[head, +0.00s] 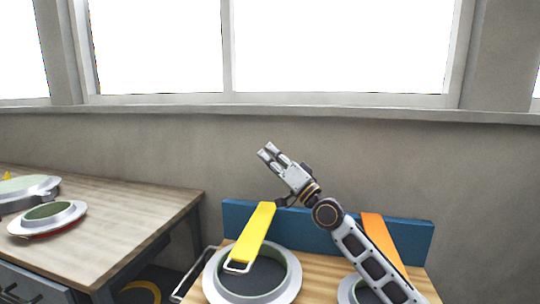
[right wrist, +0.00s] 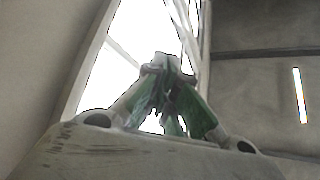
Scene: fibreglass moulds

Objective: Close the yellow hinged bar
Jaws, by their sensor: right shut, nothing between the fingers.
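The yellow hinged bar (head: 253,232) is in the head view, low and left of my right arm. It runs from the blue board at the back towards me over a round grey mould (head: 286,290) with a dark inside. A pale wire loop is at its near end. I cannot tell whether the bar touches the mould. My right gripper (head: 267,151) is above the bar's far end, apart from it, pointing up and left. It is shut and empty. In the right wrist view its fingers (right wrist: 168,90) meet against the bright window. My left gripper is not in view.
An orange bar (head: 384,240) and a second round mould (head: 346,289) are partly behind my right arm. The blue board (head: 408,238) stands along the back of the wooden top. A brown table (head: 110,205) with round moulds is at left. A wall and windows are behind.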

